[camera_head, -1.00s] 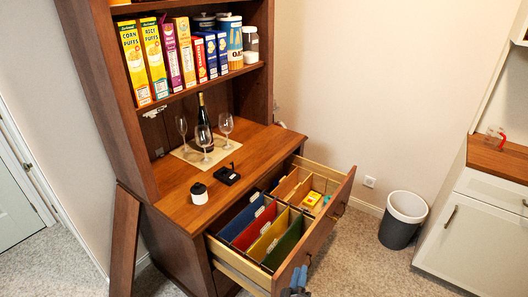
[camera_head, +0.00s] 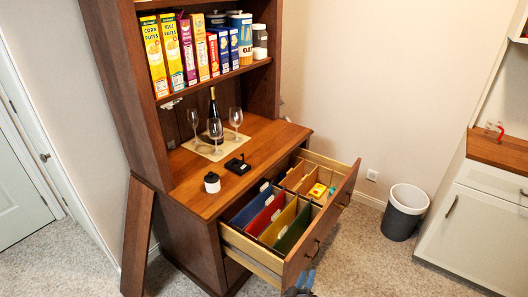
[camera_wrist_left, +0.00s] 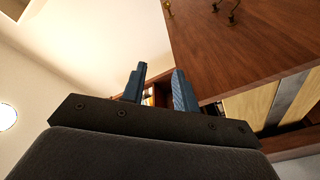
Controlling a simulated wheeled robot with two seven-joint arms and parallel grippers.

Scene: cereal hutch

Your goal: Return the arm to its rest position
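My left gripper (camera_head: 302,282) shows only as blue fingertips at the bottom edge of the head view, by the near end of the open drawer's front (camera_head: 325,232). In the left wrist view its two blue fingers (camera_wrist_left: 160,88) stand apart with nothing held between them. The brown drawer front (camera_wrist_left: 235,45) with its brass handle fills the upper right there, apart from the fingers as far as I can tell. The rest of my left arm is out of the head view. My right gripper is not in view.
The hutch drawer stands pulled out, holding coloured folders (camera_head: 270,218) and a yellow item (camera_head: 317,190). Wine glasses (camera_head: 215,130) and a bottle stand on the hutch top (camera_head: 262,150); cereal boxes (camera_head: 170,45) line the shelf. A grey bin (camera_head: 403,215) stands right, with carpet around it.

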